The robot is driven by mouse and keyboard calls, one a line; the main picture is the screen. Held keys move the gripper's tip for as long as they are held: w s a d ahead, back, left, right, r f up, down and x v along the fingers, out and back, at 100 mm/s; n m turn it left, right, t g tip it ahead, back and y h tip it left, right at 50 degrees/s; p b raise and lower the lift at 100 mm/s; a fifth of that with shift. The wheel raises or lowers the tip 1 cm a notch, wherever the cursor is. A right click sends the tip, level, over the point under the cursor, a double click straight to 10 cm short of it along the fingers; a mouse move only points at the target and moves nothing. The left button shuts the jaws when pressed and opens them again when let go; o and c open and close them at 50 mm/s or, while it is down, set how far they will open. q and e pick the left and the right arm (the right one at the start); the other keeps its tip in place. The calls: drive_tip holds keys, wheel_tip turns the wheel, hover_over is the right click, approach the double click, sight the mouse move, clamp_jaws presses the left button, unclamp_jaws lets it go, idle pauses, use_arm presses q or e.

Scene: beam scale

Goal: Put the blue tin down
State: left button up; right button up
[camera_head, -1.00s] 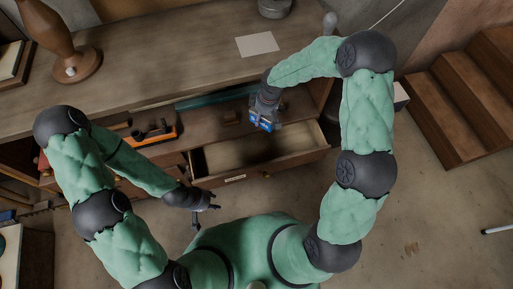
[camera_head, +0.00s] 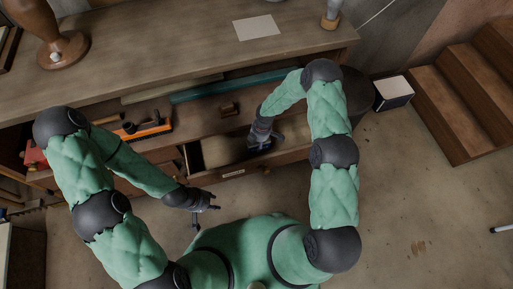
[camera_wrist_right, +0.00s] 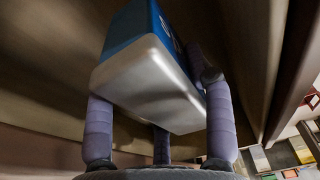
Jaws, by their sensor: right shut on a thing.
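My right gripper (camera_head: 262,141) is down at the open drawer (camera_head: 216,152) of the wooden workbench. It is shut on the blue tin (camera_head: 257,147), which is mostly hidden by the gripper in the head view. My left gripper (camera_head: 206,206) is open and empty, in front of the bench.
A paper sheet (camera_head: 256,28) lies on the bench top. Wooden steps (camera_head: 455,95) and a white-topped box (camera_head: 393,91) stand at right.

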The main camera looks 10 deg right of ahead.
sight(257, 147)
drive_tip(key=shift+f+b, duration=0.8)
drive_tip(key=shift+f, duration=1.6)
drive_tip(key=shift+f, duration=0.15)
drive_tip(key=o, duration=1.3)
drive_tip(key=shift+c, duration=0.2)
drive_tip(key=shift+r, duration=0.2)
drive_tip(key=r+p, duration=0.1)
drive_tip(key=r, duration=0.3)
drive_tip(key=d+r+p, duration=0.1)
drive_tip(key=r+p, duration=0.1)
drive_tip(key=r, duration=0.2)
drive_tip(key=r+p, duration=0.1)
drive_tip(key=r, duration=0.2)
drive_tip(key=shift+d+r+p, duration=0.35)
drive_tip(key=shift+r, duration=0.05)
